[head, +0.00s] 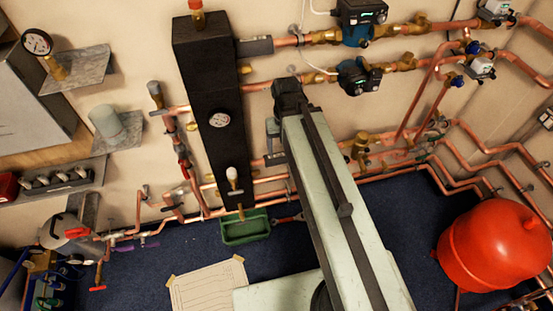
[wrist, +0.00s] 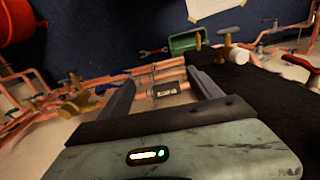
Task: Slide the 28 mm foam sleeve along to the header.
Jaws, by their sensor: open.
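The header is the tall black box (head: 208,110) on the wall in the head view; its dark side (wrist: 262,125) fills the right of the wrist view. My gripper (wrist: 158,78) is open, its two fingers spread either side of a short dark grey sleeve-like piece (wrist: 164,90) on a copper pipe. I cannot tell whether the fingers touch it. A gap of pipe shows between this piece and the header side. In the head view, my gripper (head: 273,140) is right of the header, partly hidden by my arm.
Another grey sleeve-like piece (head: 256,45) is on the upper pipe beside the header. A green tray (head: 245,227) is on the floor below. A red vessel (head: 492,245) stands at the right. Pumps (head: 358,77) and valves crowd the wall right of my arm.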

